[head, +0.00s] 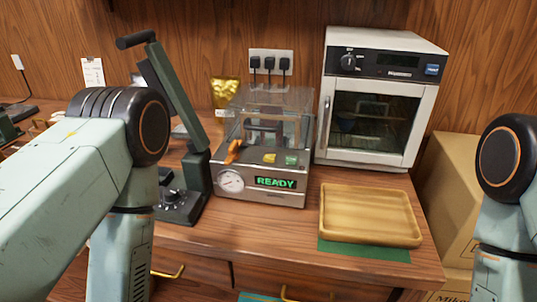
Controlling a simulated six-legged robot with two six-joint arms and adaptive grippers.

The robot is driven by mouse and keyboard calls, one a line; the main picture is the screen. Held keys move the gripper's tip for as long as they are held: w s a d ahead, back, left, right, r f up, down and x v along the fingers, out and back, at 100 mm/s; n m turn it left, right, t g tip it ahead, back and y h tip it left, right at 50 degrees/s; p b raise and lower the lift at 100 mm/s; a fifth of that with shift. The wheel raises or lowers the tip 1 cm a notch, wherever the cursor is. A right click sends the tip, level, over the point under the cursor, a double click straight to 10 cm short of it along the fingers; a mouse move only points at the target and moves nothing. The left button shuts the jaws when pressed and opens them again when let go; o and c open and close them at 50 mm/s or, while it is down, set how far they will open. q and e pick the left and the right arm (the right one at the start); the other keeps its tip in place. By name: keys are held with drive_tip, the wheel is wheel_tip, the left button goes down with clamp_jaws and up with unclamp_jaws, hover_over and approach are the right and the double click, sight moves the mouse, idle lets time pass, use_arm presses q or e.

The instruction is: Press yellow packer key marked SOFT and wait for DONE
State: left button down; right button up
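The packer machine (262,182) stands in the middle of the bench, with a clear hood on top. Its display (275,183) reads READY in green. A yellow key (269,158) and a green key (291,160) sit on its top front; their markings are too small to read. An orange lever (233,152) and a round gauge (230,181) are at its left. My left arm fills the left side and my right arm stands at the right edge. Neither gripper shows in the head view.
A lever press (178,100) stands left of the packer, close to my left arm. A white oven (374,95) is behind right. A wooden tray (370,216) lies on a green mat (365,250) at front right. A cardboard box (450,190) is beside the bench. A gold pouch (225,92) stands behind.

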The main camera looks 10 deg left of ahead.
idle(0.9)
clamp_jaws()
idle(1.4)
